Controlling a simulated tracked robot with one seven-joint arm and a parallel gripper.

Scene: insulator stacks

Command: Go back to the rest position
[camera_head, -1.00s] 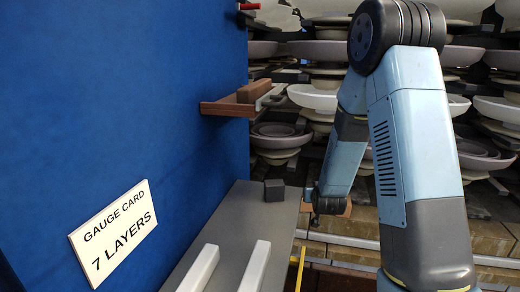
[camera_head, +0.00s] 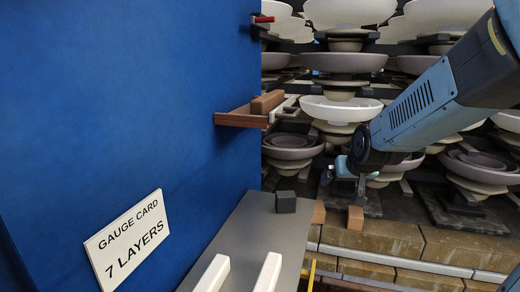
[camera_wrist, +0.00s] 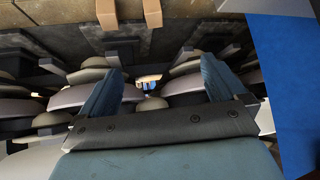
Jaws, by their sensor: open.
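My gripper (camera_head: 345,172) hangs at the end of my blue arm, in front of the stacked bowl-like insulators (camera_head: 345,108). In the wrist view my gripper (camera_wrist: 163,90) shows two blue fingers spread wide apart with nothing held between them. Two brown blocks stand below it in the head view, one on the right (camera_head: 355,218) and one on the left (camera_head: 318,212). They appear at the top of the wrist view, apart from the fingers. A dark grey cube (camera_head: 286,202) sits on the far end of the grey table.
A blue wall (camera_head: 120,100) fills the left, with a gauge card (camera_head: 127,240) reading "7 LAYERS". A brown shelf (camera_head: 240,118) juts from its edge. Two white bars (camera_head: 268,272) lie on the grey table (camera_head: 245,235).

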